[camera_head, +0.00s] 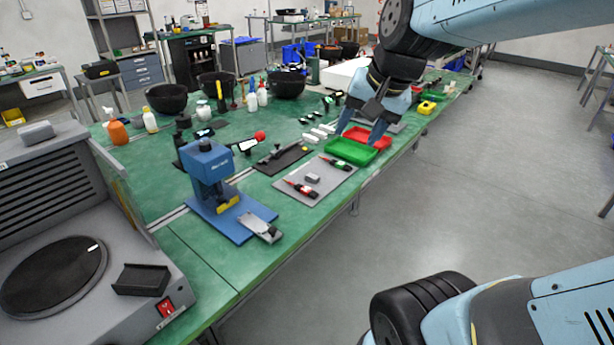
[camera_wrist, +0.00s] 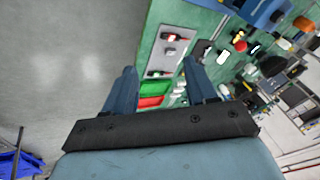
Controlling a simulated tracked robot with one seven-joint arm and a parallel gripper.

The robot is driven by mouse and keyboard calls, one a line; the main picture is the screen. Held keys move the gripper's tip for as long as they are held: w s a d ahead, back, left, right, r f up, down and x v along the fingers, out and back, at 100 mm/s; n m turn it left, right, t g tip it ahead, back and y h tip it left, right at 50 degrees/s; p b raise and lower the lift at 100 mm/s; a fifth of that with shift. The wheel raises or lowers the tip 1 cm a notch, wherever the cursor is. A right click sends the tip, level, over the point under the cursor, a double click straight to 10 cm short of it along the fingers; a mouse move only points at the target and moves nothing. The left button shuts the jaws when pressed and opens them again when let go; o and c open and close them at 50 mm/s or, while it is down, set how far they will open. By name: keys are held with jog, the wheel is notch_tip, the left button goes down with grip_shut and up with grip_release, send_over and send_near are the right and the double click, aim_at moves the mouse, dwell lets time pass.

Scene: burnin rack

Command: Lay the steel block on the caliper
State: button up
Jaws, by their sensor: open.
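A small grey block (camera_head: 312,179), which looks like the steel block, lies on a grey mat (camera_head: 322,194) near the bench's front edge. Two slim red-and-dark tools lie on the same mat, one nearer (camera_head: 300,189) and one farther (camera_head: 336,163); the block sits between them. I cannot tell for sure which tool is the caliper. My gripper (camera_head: 357,137) is open and empty, pointing down over the area of the trays, beyond the mat. In the wrist view my open fingers (camera_wrist: 158,68) frame the bench, with the mat (camera_wrist: 184,34) ahead of them.
A green tray (camera_head: 350,152) and a red tray (camera_head: 378,138) stand beyond the mat. A blue press (camera_head: 208,165) stands at the left. Bottles and black bowls fill the back; the floor in front is clear.

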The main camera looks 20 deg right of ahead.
jog(key=w+f+m+g+y, duration=0.1)
jog(key=w+f+m, duration=0.2)
jog(key=w+m, duration=0.35)
jog(key=w+f+m+y, duration=0.1)
jog(key=w+f+m, duration=0.2)
jog(key=w+m, duration=0.3)
jog(key=m+h, duration=0.1)
jog(key=m, duration=1)
send_near(316, 178)
jog(key=x, duration=0.8)
jog(key=shift+w+a+f, duration=0.1)
jog(key=shift+w+f, duration=0.15)
grip_shut()
